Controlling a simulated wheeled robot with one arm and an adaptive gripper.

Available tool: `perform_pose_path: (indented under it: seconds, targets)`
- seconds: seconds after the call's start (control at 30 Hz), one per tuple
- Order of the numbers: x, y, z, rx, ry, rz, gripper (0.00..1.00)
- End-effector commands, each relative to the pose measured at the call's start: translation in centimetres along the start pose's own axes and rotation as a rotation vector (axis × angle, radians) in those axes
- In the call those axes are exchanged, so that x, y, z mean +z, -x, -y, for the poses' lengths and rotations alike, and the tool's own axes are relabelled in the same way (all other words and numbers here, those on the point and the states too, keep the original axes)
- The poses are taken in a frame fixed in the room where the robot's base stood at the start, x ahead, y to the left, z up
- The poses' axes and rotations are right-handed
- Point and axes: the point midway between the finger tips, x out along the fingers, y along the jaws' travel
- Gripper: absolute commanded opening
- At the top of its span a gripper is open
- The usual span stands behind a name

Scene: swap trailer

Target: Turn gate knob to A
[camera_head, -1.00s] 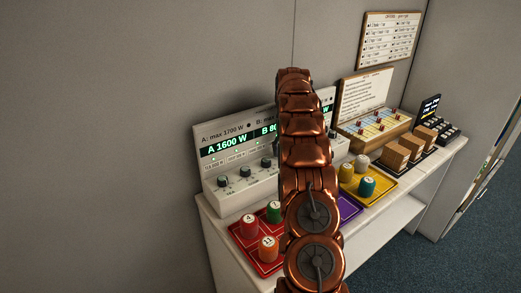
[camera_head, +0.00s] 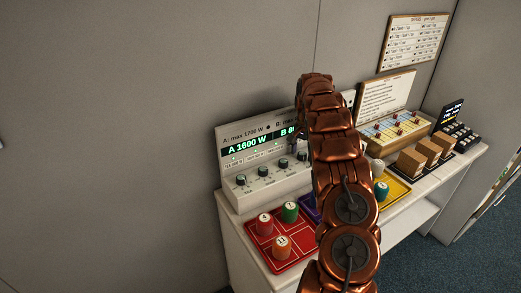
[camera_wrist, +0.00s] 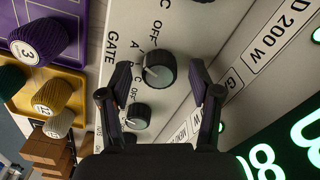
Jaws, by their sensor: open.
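In the wrist view, the gate knob (camera_wrist: 159,70) is a dark round knob with a ribbed side and a pale pointer line. It sits on the white panel (camera_wrist: 185,30) beside the printed word GATE, with marks A, C and OFF around it. My gripper (camera_wrist: 163,82) is open, its two dark fingers on either side of the knob in this view. I cannot tell whether they touch it. A second dark knob (camera_wrist: 138,116) is nearer the gripper's base. In the head view my copper arm hides part of the panel, and the gripper (camera_head: 294,146) shows only partly.
The displays (camera_head: 248,146) read A 1600 W and B 80-something, partly hidden. Red tray (camera_head: 289,267) with several cups stands in front of the panel. Yellow tray (camera_head: 401,190), brown boxes (camera_head: 411,161) and a slotted board stand to the right. My arm crosses over the shelf.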

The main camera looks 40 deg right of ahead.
Motion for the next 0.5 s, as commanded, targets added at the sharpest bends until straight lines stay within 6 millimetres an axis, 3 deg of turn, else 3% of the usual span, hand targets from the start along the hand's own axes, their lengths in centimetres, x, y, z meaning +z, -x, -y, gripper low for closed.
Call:
perform_pose_path:
  seconds: [0.5]
  targets:
    - [-0.1, 4.9, 0.1, -0.002, -0.013, -0.003, 0.63]
